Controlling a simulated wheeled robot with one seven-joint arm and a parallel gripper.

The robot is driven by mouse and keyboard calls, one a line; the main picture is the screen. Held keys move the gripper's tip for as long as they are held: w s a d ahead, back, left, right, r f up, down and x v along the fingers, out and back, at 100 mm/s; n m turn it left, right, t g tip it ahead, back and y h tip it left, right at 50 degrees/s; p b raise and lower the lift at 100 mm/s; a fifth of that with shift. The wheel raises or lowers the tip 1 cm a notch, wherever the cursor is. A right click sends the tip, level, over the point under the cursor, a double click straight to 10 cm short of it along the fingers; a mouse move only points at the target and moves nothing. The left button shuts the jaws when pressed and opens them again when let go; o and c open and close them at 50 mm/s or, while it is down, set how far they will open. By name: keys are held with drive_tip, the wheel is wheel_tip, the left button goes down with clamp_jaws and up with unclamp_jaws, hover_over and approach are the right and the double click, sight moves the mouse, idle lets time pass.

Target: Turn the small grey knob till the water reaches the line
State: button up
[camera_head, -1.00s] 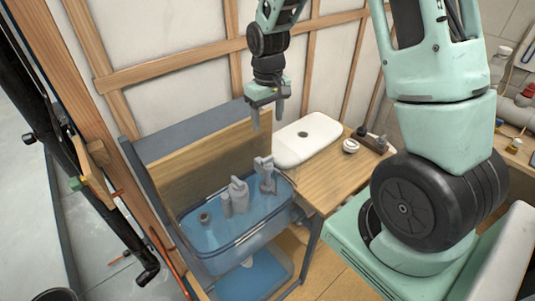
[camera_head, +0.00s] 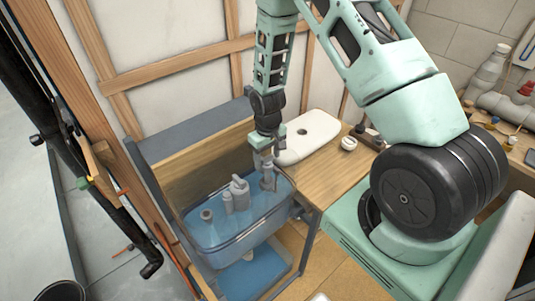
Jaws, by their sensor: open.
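A clear tank (camera_head: 222,252) holds bluish water (camera_head: 215,230). Grey fittings stand in it: a short round one (camera_head: 207,215) at left, a taller one (camera_head: 239,193) in the middle, and a slim upright one (camera_head: 269,182) at right. My gripper (camera_head: 265,168) points down, open, right over the top of the slim fitting and overlapping it in the picture. I cannot tell if the fingers touch it. The small grey knob is too small to make out, perhaps hidden by my gripper. I cannot make out the line on the tank.
A white lid (camera_head: 308,133) with a hole lies on the wooden bench (camera_head: 325,180) right of the tank. A small white round part (camera_head: 348,143) sits near it. A wooden board (camera_head: 195,165) rises behind the tank, close to my gripper.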

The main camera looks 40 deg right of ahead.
sight(268, 157)
drive_tip(key=c, duration=1)
drive_tip(key=shift+f+n+b, duration=0.2)
drive_tip(key=shift+n+b, duration=0.45)
drive_tip(key=shift+n, duration=0.05)
drive_tip(key=n, duration=0.2)
drive_tip(key=shift+r+n+b, duration=0.2)
drive_tip(key=shift+n+b, duration=0.1)
drive_tip(key=shift+b, duration=0.05)
drive_tip(key=o, duration=1)
wheel_tip(268, 157, up, 17)
drive_tip(key=b, duration=0.3)
drive_tip(key=shift+r, duration=0.2)
